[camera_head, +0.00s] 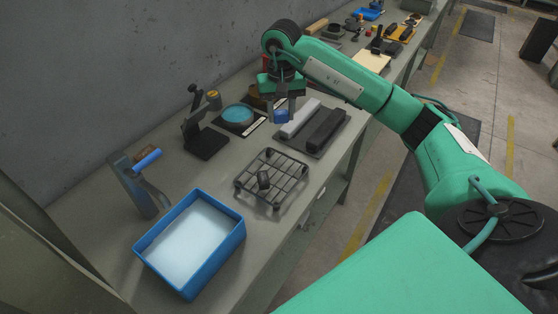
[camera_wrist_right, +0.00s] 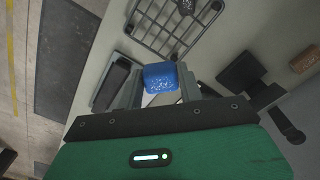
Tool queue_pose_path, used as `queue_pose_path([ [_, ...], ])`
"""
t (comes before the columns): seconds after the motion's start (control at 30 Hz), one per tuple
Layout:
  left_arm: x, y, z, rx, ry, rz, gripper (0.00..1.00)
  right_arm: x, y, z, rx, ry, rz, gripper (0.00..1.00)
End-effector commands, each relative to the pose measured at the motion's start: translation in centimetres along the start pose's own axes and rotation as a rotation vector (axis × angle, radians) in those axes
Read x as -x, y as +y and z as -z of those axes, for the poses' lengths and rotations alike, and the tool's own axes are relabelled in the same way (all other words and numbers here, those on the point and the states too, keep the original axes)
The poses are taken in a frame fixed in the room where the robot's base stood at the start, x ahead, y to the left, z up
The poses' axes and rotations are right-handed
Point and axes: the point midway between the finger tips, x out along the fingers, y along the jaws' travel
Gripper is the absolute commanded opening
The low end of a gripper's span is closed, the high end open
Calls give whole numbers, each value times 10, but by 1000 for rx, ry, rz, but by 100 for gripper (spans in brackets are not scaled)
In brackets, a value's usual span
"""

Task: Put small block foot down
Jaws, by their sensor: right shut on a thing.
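My right gripper (camera_head: 282,117) is shut on a small blue block (camera_head: 281,115) and holds it above the bench, near two long bars. In the right wrist view the blue block (camera_wrist_right: 160,76) sits between the two fingers; its face is speckled with white. Its underside and the contact with the fingers are partly hidden. I cannot tell which part is its foot. A wire rack (camera_head: 276,206) stands nearer the bench front, apart from the gripper, with a small dark block (camera_head: 264,178) on it. My left gripper is not in view.
A light bar (camera_head: 300,119) and a dark bar (camera_head: 325,129) lie on a dark mat beside the gripper. A round teal dish (camera_head: 237,114) and a black stand (camera_head: 204,142) are to the left. A blue tray (camera_head: 237,238) stands at the front. Bare bench surrounds the rack.

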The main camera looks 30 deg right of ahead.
Motion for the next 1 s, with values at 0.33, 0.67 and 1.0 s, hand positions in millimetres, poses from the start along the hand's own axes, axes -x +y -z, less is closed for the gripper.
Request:
queue_pose_path([
  [0.33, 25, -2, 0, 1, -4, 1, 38, -81, -1, -2, 1, -6, 0, 16],
  [0.67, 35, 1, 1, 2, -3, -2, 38, -127, -1, 0, 3, -1, 2, 16],
  [1.0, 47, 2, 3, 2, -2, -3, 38, -168, -1, -1, 1, -2, 1, 16],
])
